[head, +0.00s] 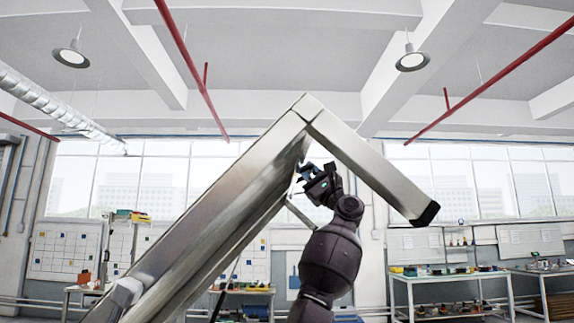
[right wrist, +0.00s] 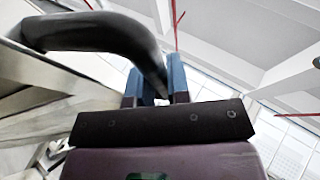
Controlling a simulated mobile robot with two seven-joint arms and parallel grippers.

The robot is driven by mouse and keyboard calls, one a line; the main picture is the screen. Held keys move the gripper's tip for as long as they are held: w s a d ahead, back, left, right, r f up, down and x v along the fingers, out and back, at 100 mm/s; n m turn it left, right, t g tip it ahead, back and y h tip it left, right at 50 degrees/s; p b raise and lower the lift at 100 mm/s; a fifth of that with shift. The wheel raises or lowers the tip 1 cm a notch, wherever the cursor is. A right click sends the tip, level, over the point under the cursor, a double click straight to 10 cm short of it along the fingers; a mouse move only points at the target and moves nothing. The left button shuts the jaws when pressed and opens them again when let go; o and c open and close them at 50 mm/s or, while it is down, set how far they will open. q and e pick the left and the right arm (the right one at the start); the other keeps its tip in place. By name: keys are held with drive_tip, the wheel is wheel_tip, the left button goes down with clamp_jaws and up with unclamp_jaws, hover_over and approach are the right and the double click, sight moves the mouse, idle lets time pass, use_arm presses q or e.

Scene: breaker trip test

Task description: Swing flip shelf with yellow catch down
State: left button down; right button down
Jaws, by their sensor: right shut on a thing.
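The flip shelf (head: 205,220) is a large grey metal panel. It stands steeply tilted in the middle of the head view, rising to a corner at the top, with a metal bar (head: 365,165) sloping down to the right from there. My right gripper (head: 312,177) is raised beside the panel, under that corner. In the right wrist view its blue fingers (right wrist: 157,88) are shut on a black curved handle (right wrist: 90,32), whose end lies between them. The grip is partly hidden by the handle. I see no yellow catch. My left gripper is not in view.
The sloping bar ends in a black cap (head: 426,214) to the right of my right arm. Workbenches stand at the back left and at the back right (head: 450,277), well away. The air right of the bar is clear.

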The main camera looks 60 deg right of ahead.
drive_tip(key=shift+s+d+f+m+h, duration=0.2)
drive_tip(key=shift+s+f+h, duration=0.1)
drive_tip(key=shift+s+f, duration=0.15)
drive_tip(key=shift+s+d+f+m+h, duration=0.2)
drive_tip(key=shift+s+f+h, duration=0.1)
drive_tip(key=shift+f, duration=0.15)
drive_tip(key=c, duration=1.1)
unclamp_jaws()
drive_tip(key=b+v, duration=0.1)
drive_tip(key=v, duration=0.9)
drive_tip(key=shift+f, duration=0.35)
drive_tip(key=shift+s, duration=0.15)
